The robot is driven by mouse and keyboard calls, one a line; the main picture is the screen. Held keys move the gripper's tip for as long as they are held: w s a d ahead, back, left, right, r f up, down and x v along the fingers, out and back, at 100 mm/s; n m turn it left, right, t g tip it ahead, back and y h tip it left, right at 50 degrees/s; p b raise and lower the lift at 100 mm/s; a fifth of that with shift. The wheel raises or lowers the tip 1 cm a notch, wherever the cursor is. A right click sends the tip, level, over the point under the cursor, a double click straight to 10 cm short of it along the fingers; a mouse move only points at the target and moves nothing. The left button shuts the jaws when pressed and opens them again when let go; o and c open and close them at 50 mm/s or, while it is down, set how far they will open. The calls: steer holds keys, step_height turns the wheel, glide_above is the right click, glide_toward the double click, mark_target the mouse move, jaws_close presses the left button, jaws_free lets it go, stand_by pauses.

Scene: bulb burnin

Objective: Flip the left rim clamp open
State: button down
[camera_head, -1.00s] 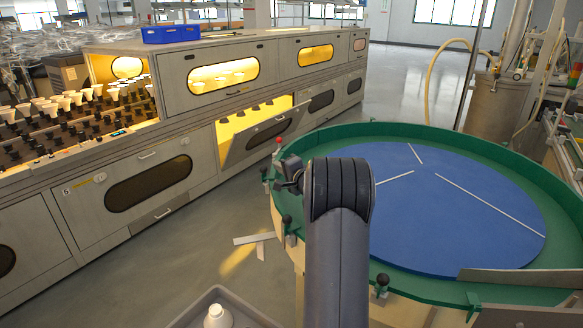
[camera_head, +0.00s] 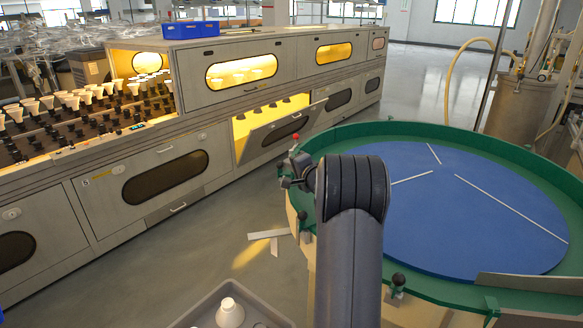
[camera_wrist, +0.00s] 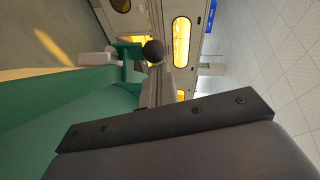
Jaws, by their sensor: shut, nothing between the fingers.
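The round table has a green rim (camera_head: 460,132) and a blue top (camera_head: 480,210). Black-knobbed clamps sit along its rim, one at the near left (camera_head: 302,217) and one at the front (camera_head: 398,281). My gripper (camera_head: 289,183) is at the table's left edge, small and partly hidden behind my arm. In the wrist view a dark round knob (camera_wrist: 154,51) stands beside a green bracket and a pale bar, just beyond my gripper (camera_wrist: 160,72). The gripper is shut and empty. I cannot tell whether it touches the knob.
A long grey cabinet (camera_head: 165,150) with lit windows and an open flap stands to the left. A grey tray (camera_head: 195,312) with a white bulb (camera_head: 230,312) is at the front. Pale strips (camera_head: 268,236) lie on the floor.

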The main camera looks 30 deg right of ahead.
steer(key=shift+w+a+r+b, duration=0.1)
steer(key=shift+a+b, duration=0.05)
steer(key=shift+b, duration=0.2)
steer(key=w+a+n+g+h+p, duration=0.3)
steer(key=n+p, duration=0.4)
steer(key=p, duration=0.9)
steer(key=a+g+h, duration=0.1)
steer(key=a+g, duration=0.1)
steer(key=shift+w+a+n+g, duration=0.3)
steer(key=shift+w+a+g, duration=0.05)
steer(key=shift+g, duration=0.05)
steer(key=shift+a+f, duration=0.1)
steer(key=shift+f, duration=0.1)
stand_by(0.5)
steer(key=v, duration=1)
steer(key=shift+s+a, duration=0.25)
